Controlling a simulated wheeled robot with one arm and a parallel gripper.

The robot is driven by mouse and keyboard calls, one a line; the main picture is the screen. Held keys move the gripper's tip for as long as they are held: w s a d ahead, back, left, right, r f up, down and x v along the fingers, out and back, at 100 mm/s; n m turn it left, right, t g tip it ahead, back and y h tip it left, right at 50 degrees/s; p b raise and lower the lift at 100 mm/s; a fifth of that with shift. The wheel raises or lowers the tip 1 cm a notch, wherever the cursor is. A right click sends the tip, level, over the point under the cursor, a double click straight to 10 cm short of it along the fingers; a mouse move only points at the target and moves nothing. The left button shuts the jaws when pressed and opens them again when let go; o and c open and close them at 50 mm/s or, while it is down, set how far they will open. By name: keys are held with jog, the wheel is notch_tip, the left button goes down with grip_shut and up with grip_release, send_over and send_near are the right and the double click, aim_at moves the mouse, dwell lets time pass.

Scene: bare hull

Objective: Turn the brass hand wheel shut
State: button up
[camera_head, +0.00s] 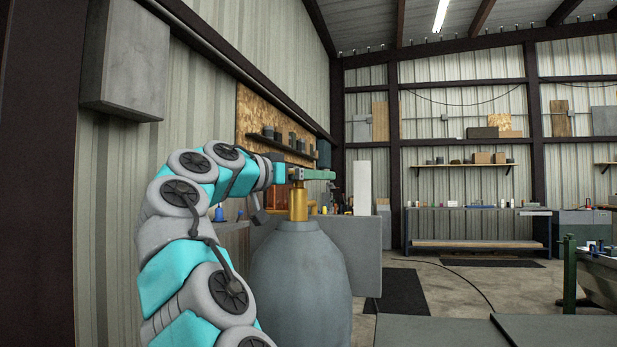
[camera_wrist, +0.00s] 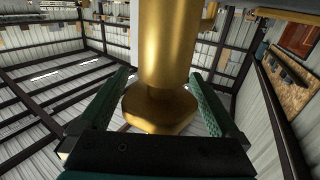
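A brass valve fitting (camera_head: 298,204) stands upright on top of a large grey tank (camera_head: 298,275). My gripper (camera_head: 330,174) reaches level across the top of the fitting. In the wrist view, a thick brass cylinder (camera_wrist: 167,50) ends in a wider faceted brass part (camera_wrist: 160,108) close to the camera. The green fingers of my gripper (camera_wrist: 160,74) stand apart, one on each side of the brass. A gap shows beside the left finger; contact on the right cannot be told. A rimmed hand wheel is not clearly visible.
A grey wall box (camera_head: 125,58) hangs above my arm at the left. A shelf (camera_head: 281,145) runs along the wall behind the gripper. Open floor with dark mats (camera_head: 404,290) lies to the right.

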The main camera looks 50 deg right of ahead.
jog(key=a, duration=0.7)
jog(key=shift+w+a+b, duration=0.2)
jog(key=shift+a+b, duration=0.2)
